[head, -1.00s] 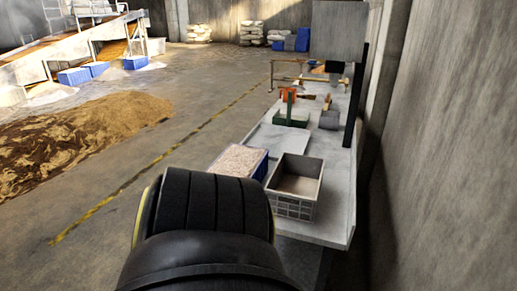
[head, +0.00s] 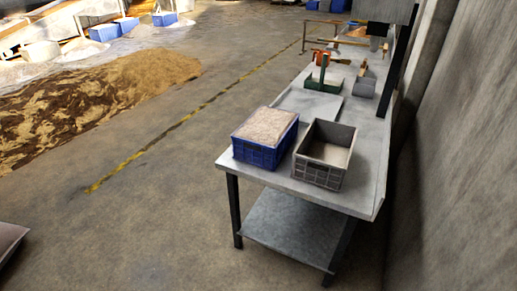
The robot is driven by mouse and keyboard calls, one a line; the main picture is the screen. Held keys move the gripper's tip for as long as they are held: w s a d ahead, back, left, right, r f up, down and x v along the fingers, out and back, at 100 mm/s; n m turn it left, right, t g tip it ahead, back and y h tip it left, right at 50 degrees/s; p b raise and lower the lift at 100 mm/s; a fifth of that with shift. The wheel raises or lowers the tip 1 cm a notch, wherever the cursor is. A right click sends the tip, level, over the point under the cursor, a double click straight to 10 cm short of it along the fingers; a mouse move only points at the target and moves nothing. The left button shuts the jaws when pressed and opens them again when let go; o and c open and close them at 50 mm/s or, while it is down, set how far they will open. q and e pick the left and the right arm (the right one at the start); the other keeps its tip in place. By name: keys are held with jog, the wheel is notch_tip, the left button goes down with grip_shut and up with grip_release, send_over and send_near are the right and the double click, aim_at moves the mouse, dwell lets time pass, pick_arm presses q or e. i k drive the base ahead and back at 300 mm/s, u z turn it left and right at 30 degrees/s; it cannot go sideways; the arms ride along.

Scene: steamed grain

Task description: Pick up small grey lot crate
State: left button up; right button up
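The small grey lot crate (head: 318,172) stands upright near the front end of the grey workbench (head: 365,194) in the head view. It is open at the top, and its inside looks empty, with a pale floor. A blue crate (head: 262,156) filled with pale grain stands close to its left. Neither of my grippers is in view, so their state and distance from the crate are hidden.
A green scale-like item (head: 322,82) and a grey scoop-like item (head: 364,86) sit farther back on the bench. A wall (head: 452,160) runs along the right. Grain (head: 110,92) is heaped on the floor at left; open floor lies between.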

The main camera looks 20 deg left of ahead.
aim_at(321, 157)
jog(key=u, duration=0.25)
jog(key=i, duration=1)
